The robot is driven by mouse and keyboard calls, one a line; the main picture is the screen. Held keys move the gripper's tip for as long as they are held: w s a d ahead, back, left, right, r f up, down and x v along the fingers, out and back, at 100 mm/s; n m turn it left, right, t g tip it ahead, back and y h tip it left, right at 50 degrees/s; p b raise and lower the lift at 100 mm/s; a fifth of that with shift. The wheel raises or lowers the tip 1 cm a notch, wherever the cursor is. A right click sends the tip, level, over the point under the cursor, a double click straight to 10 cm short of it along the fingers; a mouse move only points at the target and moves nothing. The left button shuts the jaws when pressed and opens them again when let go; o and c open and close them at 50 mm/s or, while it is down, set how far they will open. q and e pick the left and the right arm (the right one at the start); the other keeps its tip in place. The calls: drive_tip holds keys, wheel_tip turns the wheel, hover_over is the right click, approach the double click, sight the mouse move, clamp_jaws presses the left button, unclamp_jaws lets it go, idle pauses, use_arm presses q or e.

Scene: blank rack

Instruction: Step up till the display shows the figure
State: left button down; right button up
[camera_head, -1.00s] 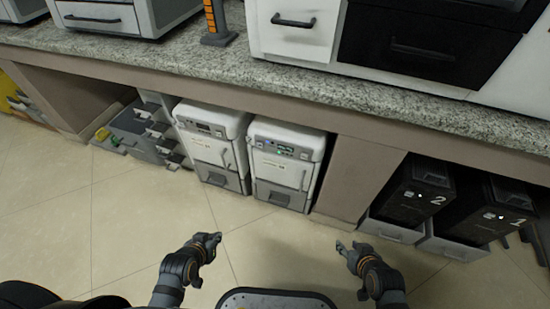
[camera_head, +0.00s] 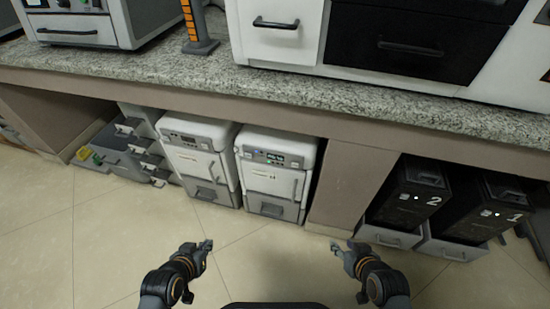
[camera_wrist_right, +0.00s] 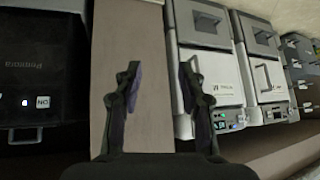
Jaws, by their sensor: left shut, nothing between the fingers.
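Two white boxy machines stand side by side under the counter in the head view. The right machine (camera_head: 274,178) has a small lit display (camera_head: 277,159) with green and blue on its top panel; its figure is too small to read. The left machine (camera_head: 198,158) has a dark panel. My right gripper (camera_wrist_right: 157,75) is open and empty, apart from the machines.
Two black units (camera_head: 408,200) marked 2 and 1 stand under the counter at right. A beige panel (camera_head: 345,185) separates them from the machines. Grey drawers (camera_head: 125,150) stand at left. The granite counter (camera_head: 330,105) overhangs. The floor in front is clear.

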clamp_jaws()
idle(0.3)
idle(1.2)
